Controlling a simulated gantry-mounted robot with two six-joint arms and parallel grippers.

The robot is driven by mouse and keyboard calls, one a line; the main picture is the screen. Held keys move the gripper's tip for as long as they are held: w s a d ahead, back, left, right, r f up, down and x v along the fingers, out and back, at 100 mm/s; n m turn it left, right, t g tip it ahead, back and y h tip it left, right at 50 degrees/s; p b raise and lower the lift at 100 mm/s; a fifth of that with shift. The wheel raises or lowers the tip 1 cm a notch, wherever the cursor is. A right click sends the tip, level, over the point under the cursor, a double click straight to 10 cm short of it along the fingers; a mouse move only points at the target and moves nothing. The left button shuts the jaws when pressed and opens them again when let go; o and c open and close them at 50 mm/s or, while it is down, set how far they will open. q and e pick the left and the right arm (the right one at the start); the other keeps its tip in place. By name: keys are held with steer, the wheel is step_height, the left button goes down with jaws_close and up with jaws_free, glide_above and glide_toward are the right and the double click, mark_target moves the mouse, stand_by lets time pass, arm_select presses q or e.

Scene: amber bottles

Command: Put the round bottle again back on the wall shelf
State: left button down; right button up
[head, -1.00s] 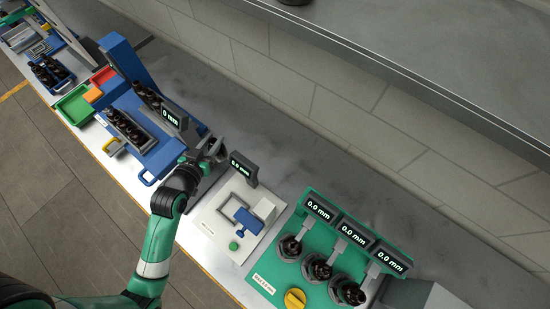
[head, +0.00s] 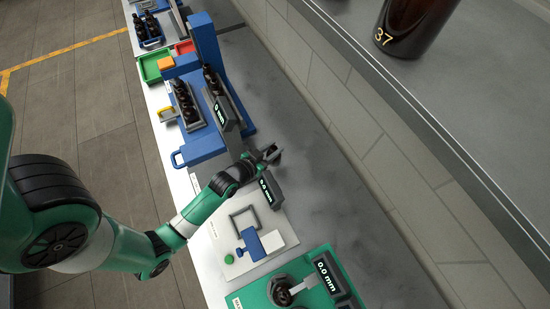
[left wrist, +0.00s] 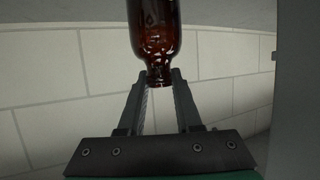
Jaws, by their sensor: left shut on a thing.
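My left gripper (head: 270,155) is over the back of the bench, beside a small 0.0 mm display. In the left wrist view its two fingers (left wrist: 160,80) are shut on the neck of a round amber bottle (left wrist: 155,30). The bottle's body extends up out of that picture, so its far end is hidden. In the head view the held bottle cannot be made out clearly. The wall shelf (head: 480,110) crosses the upper right. Another amber bottle marked 37 (head: 412,22) stands on it, cut off by the picture edge. My right gripper is not in view.
A blue station (head: 205,150) with racked dark bottles stands farther along the bench. A white plate with a blue clamp (head: 262,243) and a green fixture (head: 262,296) with a bottle are nearer. The tiled wall (head: 350,130) rises behind. The shelf's visible surface left of bottle 37 is clear.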

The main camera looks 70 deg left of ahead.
arm_select(q)
step_height(320, 180, down, 3)
steer(key=shift+r, duration=0.15)
steer(key=shift+f+b, duration=0.85)
steer(key=shift+f, duration=1.1)
steer(key=shift+f, duration=0.2)
steer(key=c, duration=0.6)
jaws_free()
steer(key=shift+r, duration=0.1)
